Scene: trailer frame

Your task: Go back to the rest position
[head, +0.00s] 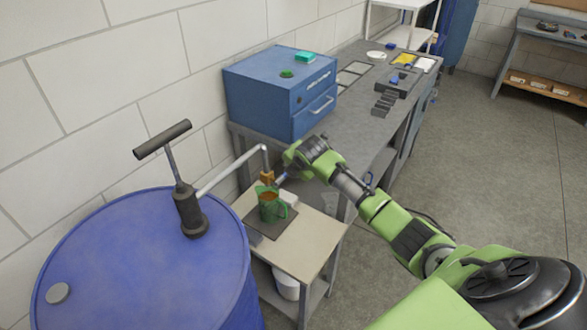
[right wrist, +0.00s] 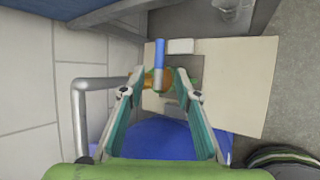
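My right gripper (head: 288,168) is beside the outlet of the drum pump, above a small table. In the right wrist view its two fingers (right wrist: 158,74) are apart, with a blue lever (right wrist: 158,54) showing in the gap between them. Nothing is visibly clamped. The lever belongs to a brass tap (head: 267,178) at the end of the grey spout (head: 232,168). A green jug (head: 268,207) with orange-brown contents stands under the tap on a dark mat (head: 252,233). My left gripper is outside both views.
A blue drum (head: 150,270) with a pump (head: 190,205) stands at the left. The small table (head: 302,250) adjoins a grey workbench (head: 365,85) bearing a blue cabinet (head: 265,95). A tiled wall runs behind. Open floor (head: 480,150) lies at the right.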

